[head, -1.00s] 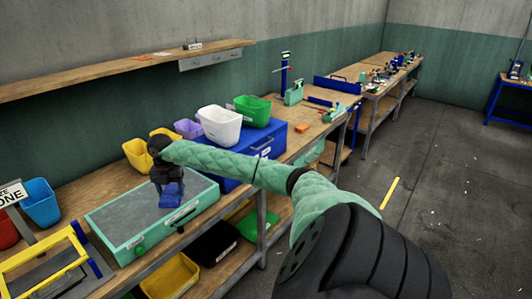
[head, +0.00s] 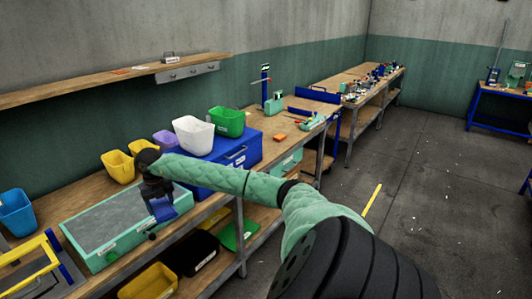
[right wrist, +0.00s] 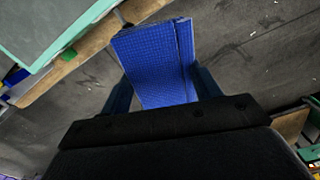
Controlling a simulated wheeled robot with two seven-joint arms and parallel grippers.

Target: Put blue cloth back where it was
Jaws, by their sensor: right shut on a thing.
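The blue cloth (head: 162,209) hangs from my right gripper (head: 158,196) in the head view. It also fills the middle of the right wrist view (right wrist: 158,65), between the two fingers. My right gripper is shut on it and holds it by the right edge of the green-framed grey-topped case (head: 107,216) on the workbench. In the right wrist view the case's edge lies at upper left and floor shows below the cloth. My left gripper is in neither view.
Yellow (head: 118,166), white (head: 193,135) and green (head: 227,121) bins stand behind my right arm, near a large blue box (head: 240,150). A yellow-and-blue frame (head: 35,262) is at lower left. A lower shelf holds a yellow bin (head: 150,283). Open floor (head: 430,190) lies right.

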